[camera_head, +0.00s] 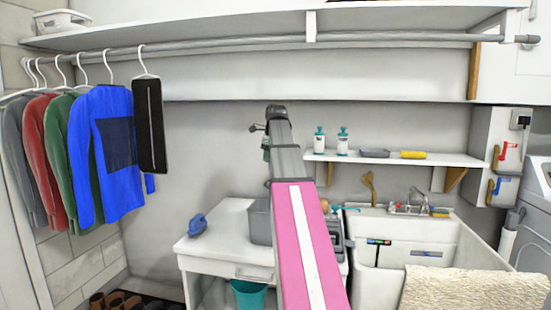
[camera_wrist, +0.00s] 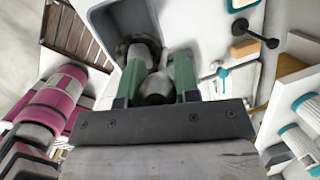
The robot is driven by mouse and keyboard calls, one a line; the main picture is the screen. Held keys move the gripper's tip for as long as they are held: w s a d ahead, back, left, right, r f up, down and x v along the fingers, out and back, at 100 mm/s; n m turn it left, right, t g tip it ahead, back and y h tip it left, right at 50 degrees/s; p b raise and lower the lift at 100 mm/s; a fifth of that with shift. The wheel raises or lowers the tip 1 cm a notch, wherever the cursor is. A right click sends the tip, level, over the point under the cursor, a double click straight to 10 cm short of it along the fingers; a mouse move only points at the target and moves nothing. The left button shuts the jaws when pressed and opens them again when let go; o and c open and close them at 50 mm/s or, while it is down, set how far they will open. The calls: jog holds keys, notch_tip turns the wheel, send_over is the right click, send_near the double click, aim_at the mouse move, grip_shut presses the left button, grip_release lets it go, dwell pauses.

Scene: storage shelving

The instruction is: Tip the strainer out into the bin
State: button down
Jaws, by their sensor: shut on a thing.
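My gripper (camera_wrist: 160,85) shows in the wrist view with its two green fingers closed on a small round metal thing, which looks like the strainer (camera_wrist: 155,90). A dark round rim shows just beyond the fingers, and I cannot tell whether it is part of the strainer. A grey tub (camera_wrist: 103,22) lies beyond and to the left of the fingers. In the head view, my arm hides most of the gripper and the strainer. A teal bin (camera_head: 250,296) stands under the white counter. The grey tub (camera_head: 259,222) also shows on the counter, partly behind my arm.
The white counter (camera_head: 215,240) holds a blue object (camera_head: 197,226) at its left. A white sink (camera_head: 430,238) with a draped beige towel (camera_head: 470,290) is on the right. A shelf (camera_head: 400,157) with bottles runs above. Clothes hang at the left. Shoes lie on the floor.

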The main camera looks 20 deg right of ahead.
jog(key=a+f+n+t+h, duration=0.1)
jog(key=a+f+n+h, duration=0.3)
jog(key=a+f+h, duration=0.8)
jog(key=shift+w+a+f+h, duration=0.4)
jog(key=shift+f+h, duration=0.6)
jog(key=shift+h, duration=3.6)
